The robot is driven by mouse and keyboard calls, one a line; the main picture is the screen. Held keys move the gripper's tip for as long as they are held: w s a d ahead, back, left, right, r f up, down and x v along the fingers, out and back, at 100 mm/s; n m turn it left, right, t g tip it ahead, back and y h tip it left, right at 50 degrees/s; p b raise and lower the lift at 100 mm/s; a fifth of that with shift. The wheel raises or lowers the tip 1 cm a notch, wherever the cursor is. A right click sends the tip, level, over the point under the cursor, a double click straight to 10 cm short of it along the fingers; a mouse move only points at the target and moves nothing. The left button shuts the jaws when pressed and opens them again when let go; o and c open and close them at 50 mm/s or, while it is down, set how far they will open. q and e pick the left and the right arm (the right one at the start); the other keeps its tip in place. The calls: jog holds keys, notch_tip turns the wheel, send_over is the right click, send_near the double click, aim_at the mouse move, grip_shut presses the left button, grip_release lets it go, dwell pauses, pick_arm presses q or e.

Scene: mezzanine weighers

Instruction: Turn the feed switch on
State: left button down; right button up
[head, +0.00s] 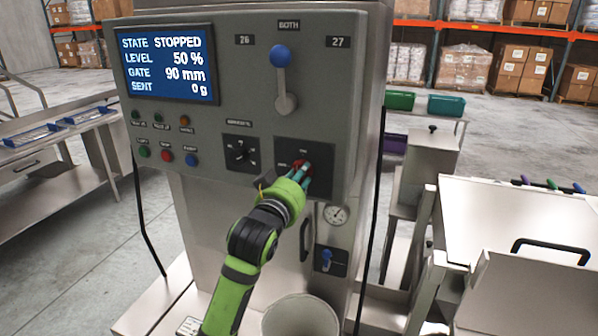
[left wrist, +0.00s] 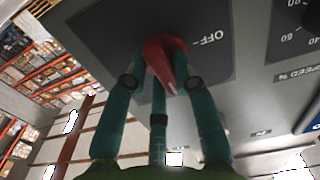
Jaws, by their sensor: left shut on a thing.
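The feed switch is a red rotary knob (head: 300,166) on a dark plate at the lower right of the grey control panel. It also shows in the left wrist view as a red knob (left wrist: 165,60) with a white mark, beside the word OFF. My left gripper (head: 305,175) is shut on the knob from the front; its teal fingers (left wrist: 158,80) surround it in the left wrist view. The fingers hide part of the knob, and I cannot tell exactly which way it points. The screen (head: 168,62) reads STATE STOPPED, SENT 0 g. My right gripper is not in view.
A blue-topped lever (head: 281,56) stands above the switch plate, and a black dial (head: 241,152) sits to its left. Several small buttons line the panel's left side. Below are a pressure gauge (head: 336,214) and a pale bucket (head: 300,318). A steel table (head: 50,150) stands at left.

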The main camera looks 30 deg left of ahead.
pick_arm(q)
jog(key=shift+m, duration=0.6)
jog(key=c, duration=1)
grip_release()
jog(key=v, duration=0.7)
jog(key=shift+s+d, duration=0.1)
jog(key=shift+s, duration=0.15)
